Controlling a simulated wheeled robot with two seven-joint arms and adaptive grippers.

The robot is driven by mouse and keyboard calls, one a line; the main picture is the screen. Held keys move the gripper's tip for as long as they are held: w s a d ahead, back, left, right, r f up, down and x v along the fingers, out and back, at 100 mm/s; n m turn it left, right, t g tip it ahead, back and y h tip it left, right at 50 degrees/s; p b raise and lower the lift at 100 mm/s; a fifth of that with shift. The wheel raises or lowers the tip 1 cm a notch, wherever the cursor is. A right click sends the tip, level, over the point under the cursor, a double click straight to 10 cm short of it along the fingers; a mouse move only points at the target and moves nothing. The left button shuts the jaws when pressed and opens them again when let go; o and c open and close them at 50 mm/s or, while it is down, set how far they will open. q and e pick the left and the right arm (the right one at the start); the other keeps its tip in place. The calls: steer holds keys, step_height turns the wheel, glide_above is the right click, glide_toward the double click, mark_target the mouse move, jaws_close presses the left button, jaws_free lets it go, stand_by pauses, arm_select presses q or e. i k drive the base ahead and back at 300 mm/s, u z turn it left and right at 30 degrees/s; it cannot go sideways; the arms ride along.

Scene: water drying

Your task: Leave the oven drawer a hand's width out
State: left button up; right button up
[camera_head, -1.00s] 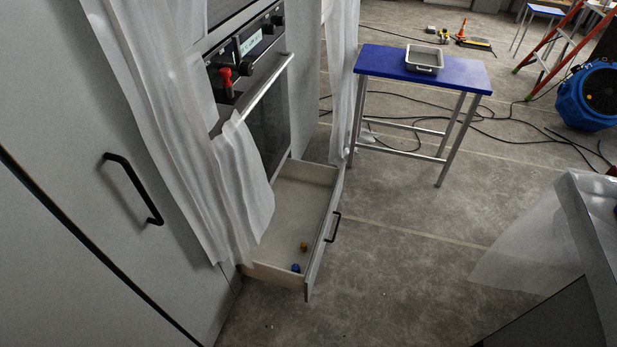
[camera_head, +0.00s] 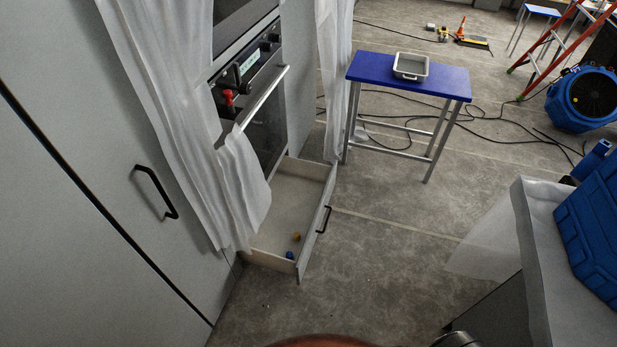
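The oven drawer (camera_head: 313,232) is below the oven (camera_head: 266,125) and stands well out from the cabinet front. Its black bar handle (camera_head: 324,220) is on the outer face. Inside the drawer lie a small yellow item (camera_head: 296,237) and a small blue item (camera_head: 290,255) near the front corner. A translucent plastic sheet (camera_head: 215,170) hangs over part of the oven and the drawer's near side. Neither of my grippers is in view.
A blue-topped table (camera_head: 378,72) with a grey tray (camera_head: 411,66) stands beyond the drawer. A sheet-draped counter (camera_head: 545,250) with a blue case (camera_head: 592,230) is at right. Cables (camera_head: 490,120) cross the floor near a blue fan (camera_head: 585,97). Floor before the drawer is clear.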

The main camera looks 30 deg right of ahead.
mark_target(302, 190)
steer(key=z, duration=1.05)
steer(key=k, duration=0.85)
steer(key=z, duration=0.3)
steer(key=i, duration=1.55)
steer(key=u, duration=1)
